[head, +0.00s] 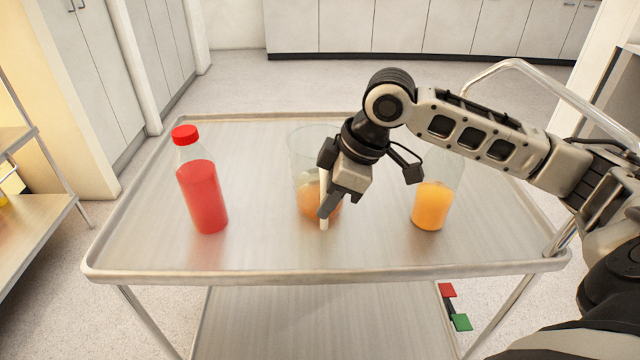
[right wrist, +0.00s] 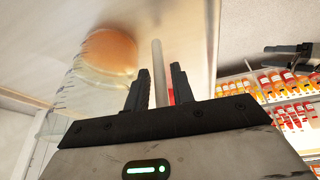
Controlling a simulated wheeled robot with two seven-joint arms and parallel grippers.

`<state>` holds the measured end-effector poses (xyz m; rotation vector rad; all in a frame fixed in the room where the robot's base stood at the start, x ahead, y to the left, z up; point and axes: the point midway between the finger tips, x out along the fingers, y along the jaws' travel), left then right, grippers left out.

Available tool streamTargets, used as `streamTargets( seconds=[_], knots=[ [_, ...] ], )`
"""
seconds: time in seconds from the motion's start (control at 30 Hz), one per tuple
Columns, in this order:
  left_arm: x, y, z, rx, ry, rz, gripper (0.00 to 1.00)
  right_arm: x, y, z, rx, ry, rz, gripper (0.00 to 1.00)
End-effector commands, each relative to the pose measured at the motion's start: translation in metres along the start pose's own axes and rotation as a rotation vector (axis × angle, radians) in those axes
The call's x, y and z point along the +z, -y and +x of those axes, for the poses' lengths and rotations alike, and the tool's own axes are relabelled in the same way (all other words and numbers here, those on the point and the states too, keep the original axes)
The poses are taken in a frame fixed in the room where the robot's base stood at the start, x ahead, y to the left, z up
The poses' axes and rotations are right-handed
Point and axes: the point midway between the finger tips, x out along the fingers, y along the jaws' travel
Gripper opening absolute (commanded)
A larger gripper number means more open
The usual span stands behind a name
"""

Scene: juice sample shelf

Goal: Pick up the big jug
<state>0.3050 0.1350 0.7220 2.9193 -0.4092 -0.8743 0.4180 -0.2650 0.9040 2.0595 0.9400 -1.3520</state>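The big jug (head: 309,150) is clear and wide, with orange juice low inside, and stands upright mid-cart. A white upright handle (head: 323,212) is on its near side. In the right wrist view the jug (right wrist: 85,80) is at the left and its handle (right wrist: 158,65) rises between the fingers. My right gripper (head: 328,180) is open at the handle, with a finger on either side; its body hides part of the jug. In the right wrist view the gripper (right wrist: 159,88) shows no clear grip on the handle. My left gripper is not in view.
A red juice bottle (head: 202,195) with a red cap stands left on the metal cart (head: 330,262). An orange juice bottle (head: 432,207) stands right, below my right arm. A metal shelf (head: 35,225) is at the far left. The cart's front is clear.

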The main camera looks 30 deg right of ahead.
Motion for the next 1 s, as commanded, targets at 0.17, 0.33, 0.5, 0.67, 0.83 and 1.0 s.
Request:
streamTargets(
  seconds=[0.17,0.33,0.5,0.67,0.83,1.0],
  knots=[
    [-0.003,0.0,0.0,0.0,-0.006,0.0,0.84,0.0,0.0,0.0,0.0,0.0,0.0,0.24],
    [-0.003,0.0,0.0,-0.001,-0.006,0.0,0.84,0.0,0.0,0.0,0.0,0.0,0.0,0.0],
    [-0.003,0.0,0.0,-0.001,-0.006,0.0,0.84,-0.001,-0.001,-0.002,0.005,-0.005,-0.002,0.0],
    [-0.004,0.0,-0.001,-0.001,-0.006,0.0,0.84,-0.002,-0.001,-0.004,0.005,-0.005,-0.002,0.0],
    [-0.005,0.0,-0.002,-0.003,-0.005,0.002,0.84,-0.007,-0.002,-0.015,0.007,-0.007,-0.002,0.0],
    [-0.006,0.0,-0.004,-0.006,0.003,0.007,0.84,-0.017,-0.008,-0.038,0.009,-0.008,0.0,0.0]
  ],
)
